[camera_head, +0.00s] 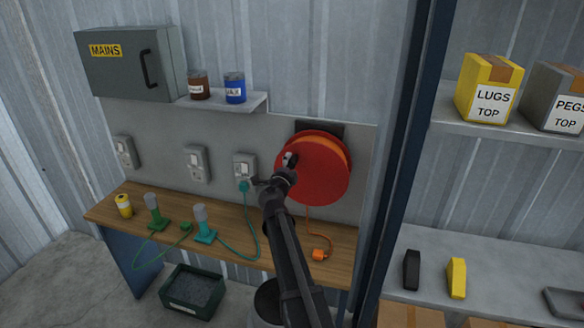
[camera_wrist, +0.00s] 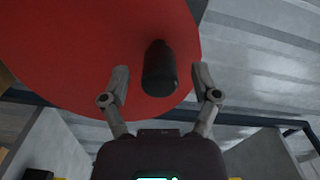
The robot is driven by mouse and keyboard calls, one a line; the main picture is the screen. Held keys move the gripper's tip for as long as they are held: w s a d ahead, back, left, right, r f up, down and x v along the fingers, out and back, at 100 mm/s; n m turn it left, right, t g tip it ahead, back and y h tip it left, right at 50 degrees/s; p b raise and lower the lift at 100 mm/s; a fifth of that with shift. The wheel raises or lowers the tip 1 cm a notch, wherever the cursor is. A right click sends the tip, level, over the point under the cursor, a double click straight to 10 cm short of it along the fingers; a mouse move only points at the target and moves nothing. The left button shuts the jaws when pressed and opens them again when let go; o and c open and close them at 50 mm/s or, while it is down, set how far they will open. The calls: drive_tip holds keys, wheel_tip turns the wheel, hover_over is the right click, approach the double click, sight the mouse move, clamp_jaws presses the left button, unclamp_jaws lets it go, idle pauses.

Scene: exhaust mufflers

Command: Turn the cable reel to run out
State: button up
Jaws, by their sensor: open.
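The red cable reel (camera_head: 322,178) is mounted on the grey wall panel above the bench, and its disc (camera_wrist: 60,50) fills the upper left of the wrist view. A dark crank knob (camera_wrist: 159,68) stands out from the disc; in the head view the knob (camera_head: 290,158) is at the disc's upper left. An orange cable hangs from the reel to an orange plug (camera_head: 320,254) on the bench. My gripper (camera_wrist: 159,80) is open, with one finger on each side of the knob. Gaps show between knob and fingers in the wrist view. Depth contact is unclear.
A socket with a green plug (camera_head: 244,186) is just left of my arm. The wooden bench (camera_head: 275,232) holds two lamp-like items and a yellow can (camera_head: 124,206). A shelf (camera_head: 225,101) with two tins is above. A dark blue post (camera_head: 398,150) stands right of the reel.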

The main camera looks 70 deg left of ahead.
drive_tip(key=v, duration=1.1)
drive_tip(key=shift+s+d, duration=0.1)
drive_tip(key=shift+s, duration=0.05)
